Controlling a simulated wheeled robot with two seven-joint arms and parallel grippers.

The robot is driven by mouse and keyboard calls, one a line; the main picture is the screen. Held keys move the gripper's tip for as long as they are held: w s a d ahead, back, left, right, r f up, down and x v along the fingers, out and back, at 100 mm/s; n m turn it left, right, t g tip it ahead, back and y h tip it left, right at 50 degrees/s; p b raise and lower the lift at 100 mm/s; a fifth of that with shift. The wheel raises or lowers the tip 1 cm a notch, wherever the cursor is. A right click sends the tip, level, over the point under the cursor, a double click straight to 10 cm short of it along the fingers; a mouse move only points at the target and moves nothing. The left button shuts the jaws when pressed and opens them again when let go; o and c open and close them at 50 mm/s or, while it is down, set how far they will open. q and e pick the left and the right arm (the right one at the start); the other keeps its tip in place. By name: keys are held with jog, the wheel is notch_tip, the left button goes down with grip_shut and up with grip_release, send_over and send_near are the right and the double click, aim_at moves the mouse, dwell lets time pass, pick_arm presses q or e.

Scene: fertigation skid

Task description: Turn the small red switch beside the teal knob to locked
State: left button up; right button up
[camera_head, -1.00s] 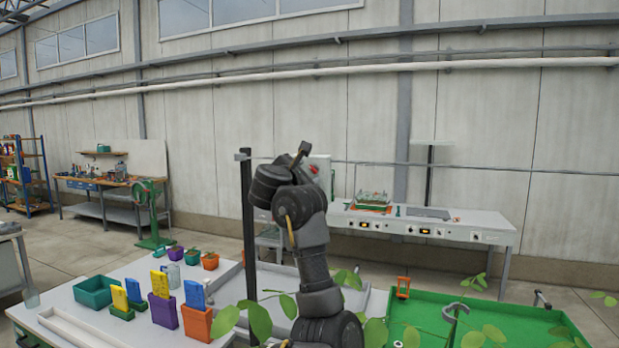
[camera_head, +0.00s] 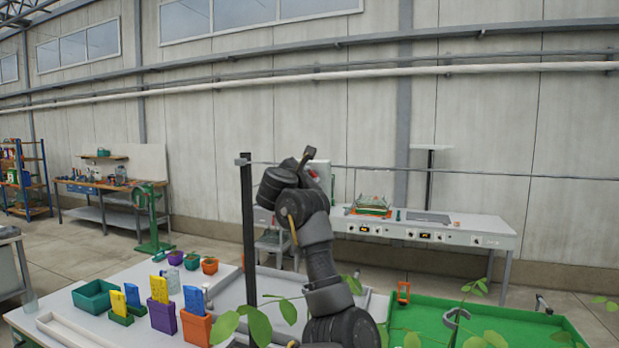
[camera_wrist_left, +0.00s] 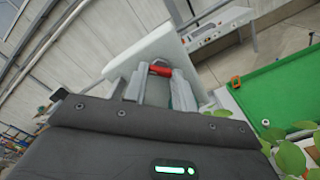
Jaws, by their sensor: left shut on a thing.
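The small red switch (camera_wrist_left: 160,69) sits on a pale box (camera_wrist_left: 143,48) in the left wrist view. My left gripper (camera_wrist_left: 157,78) has its grey fingers around the switch and is shut on it. In the head view the same pale box (camera_head: 323,168) shows behind my left gripper (camera_head: 308,154), with a bit of red at its edge. My arm hides most of the box front there. I cannot make out the teal knob for certain, nor the switch's locked mark. My right gripper is in neither view.
A dark post (camera_head: 249,250) stands just left of my arm. A table with bins (camera_head: 95,296) and pots is at lower left, a green tray (camera_head: 420,318) at lower right. Leafy stems (camera_head: 258,325) cross in front. A long bench (camera_head: 470,232) stands by the wall.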

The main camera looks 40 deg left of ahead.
pick_arm(q)
jog(key=shift+f+m, duration=0.1)
jog(key=shift+m, duration=0.2)
jog(key=shift+m+b, duration=4)
jog(key=shift+m, duration=4.6)
jog(key=o, duration=1)
